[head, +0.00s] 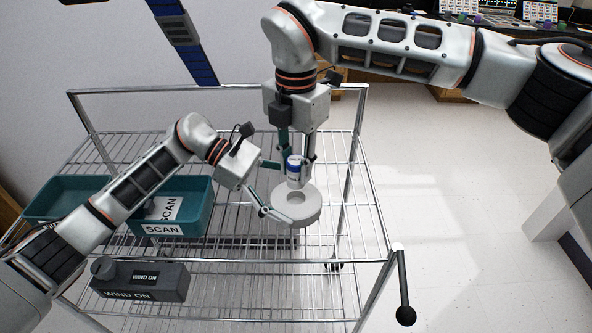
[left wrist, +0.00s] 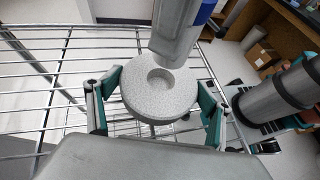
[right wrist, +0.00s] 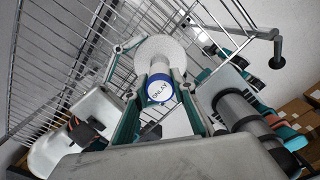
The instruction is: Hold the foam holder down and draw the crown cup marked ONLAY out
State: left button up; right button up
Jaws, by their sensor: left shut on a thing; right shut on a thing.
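The foam holder (head: 313,212) is a thick pale disc with a round socket, held above the wire shelf. In the left wrist view the foam holder (left wrist: 140,95) shows its socket open and empty. My left gripper (head: 286,197) is shut on it, with fingers on opposite sides of its rim. The crown cup (head: 294,170) is white with a blue band and is upright, clear above the socket. In the right wrist view the cup (right wrist: 160,88) shows ONLAY on its lid. My right gripper (head: 297,160) is shut on the cup from above.
Teal trays (head: 172,229) marked SCAN stand on the wire rack at left. A dark grey box (head: 150,283) marked WIND ON sits at its front. A black-knobbed lever (head: 404,290) is at the front right corner. Open floor lies to the right.

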pick_arm(q)
jog(key=shift+f, duration=0.15)
jog(key=o, duration=0.9)
jog(key=shift+a, duration=0.1)
jog(key=v, duration=1.2)
